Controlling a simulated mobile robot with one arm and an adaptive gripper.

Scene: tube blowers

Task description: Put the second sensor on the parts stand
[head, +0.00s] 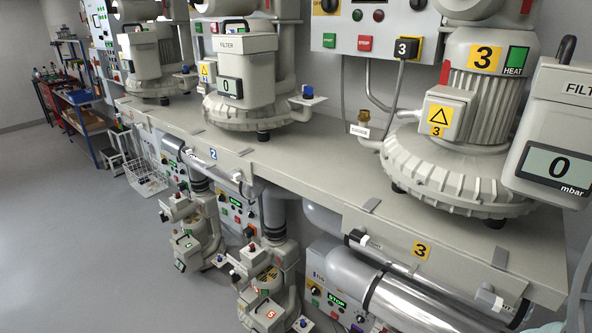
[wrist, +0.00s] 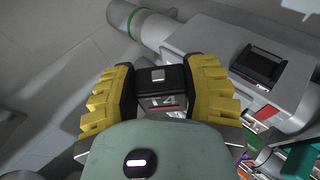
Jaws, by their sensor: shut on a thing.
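In the wrist view my gripper (wrist: 162,92) has its two yellow-padded fingers closed on a small dark block (wrist: 157,77), with a grey square on top and a label with a 4 below it. I take it for a sensor; its lower part is hidden by my gripper's greenish body. My gripper does not show in the head view. A small white stand (head: 124,148) is on the floor beyond the far end of the bench in the head view; I cannot tell whether it is the parts stand.
A long grey bench (head: 300,165) carries several blowers, the nearest marked 3 (head: 478,85). Smaller blower units (head: 262,275) and metal tubes hang below its front edge. A wire basket (head: 148,180) and a shelf rack (head: 75,110) stand far left. The grey floor (head: 75,250) at left is clear.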

